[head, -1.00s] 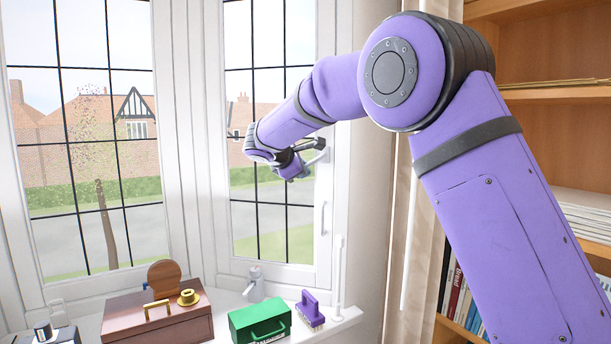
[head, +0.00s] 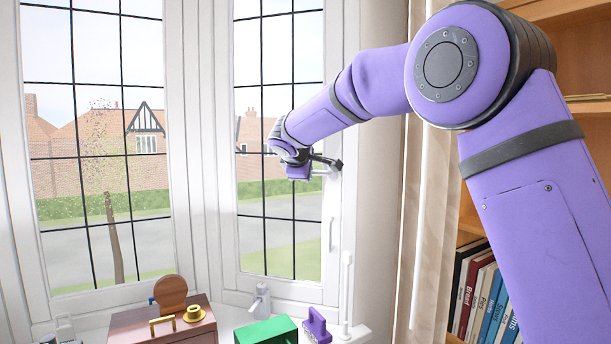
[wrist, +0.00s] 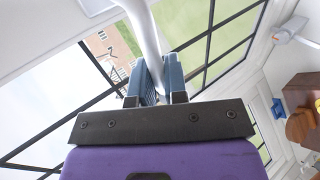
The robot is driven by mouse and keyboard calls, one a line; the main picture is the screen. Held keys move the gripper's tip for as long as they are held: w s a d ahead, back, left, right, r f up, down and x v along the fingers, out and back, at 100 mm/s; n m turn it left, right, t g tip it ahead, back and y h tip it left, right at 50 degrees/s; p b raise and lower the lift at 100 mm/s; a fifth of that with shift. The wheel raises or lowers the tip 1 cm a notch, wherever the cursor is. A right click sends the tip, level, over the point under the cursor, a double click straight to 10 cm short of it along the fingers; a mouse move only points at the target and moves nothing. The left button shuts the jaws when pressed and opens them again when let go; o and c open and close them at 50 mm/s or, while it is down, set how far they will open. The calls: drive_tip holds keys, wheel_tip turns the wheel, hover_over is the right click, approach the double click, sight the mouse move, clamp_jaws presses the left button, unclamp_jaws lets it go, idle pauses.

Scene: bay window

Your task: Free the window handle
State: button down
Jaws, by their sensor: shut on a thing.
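In the wrist view a white bar (wrist: 145,30) comes down from the top edge and ends between the two blue-grey fingers of my gripper (wrist: 156,80), which are shut on it. It looks like the window handle; its root is out of that view. In the head view my gripper (head: 308,166) is at the right frame of the right window (head: 335,205), at mid height. A short pale piece of the handle (head: 326,173) shows beside it; the rest is hidden behind my gripper. The window looks shut.
A slim white pull (head: 331,235) sits lower on the same frame. On the sill are a brown box (head: 150,327), a green case (head: 266,331), a purple brush (head: 317,325) and a white upright rod (head: 347,290). Curtain and bookshelf (head: 590,135) stand at right.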

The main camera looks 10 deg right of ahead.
idle(0.3)
drive_tip(key=c, duration=1.2)
unclamp_jaws()
drive_tip(key=v, duration=1)
drive_tip(key=shift+s+a+r, duration=0.1)
drive_tip(key=shift+s+r, duration=0.1)
drive_tip(key=shift+s, duration=0.15)
drive_tip(key=s+d+f+m+g+y, duration=0.1)
drive_tip(key=s+d+f+m+g, duration=0.15)
drive_tip(key=s+d, duration=0.6)
drive_tip(key=s+d+f+m+g+y, duration=0.1)
drive_tip(key=s+d+m, duration=0.2)
drive_tip(key=s+d, duration=0.55)
drive_tip(key=s+f+m+y, duration=0.1)
drive_tip(key=s+f, duration=0.3)
drive_tip(key=s, duration=0.4)
drive_tip(key=s+f+m+g+y, duration=0.1)
drive_tip(key=s+f+m, duration=0.2)
drive_tip(key=s, duration=0.6)
drive_tip(key=s+f+m+y, duration=0.1)
drive_tip(key=s+f+m, duration=0.2)
drive_tip(key=s+f, duration=0.2)
drive_tip(key=shift+s, duration=1.85)
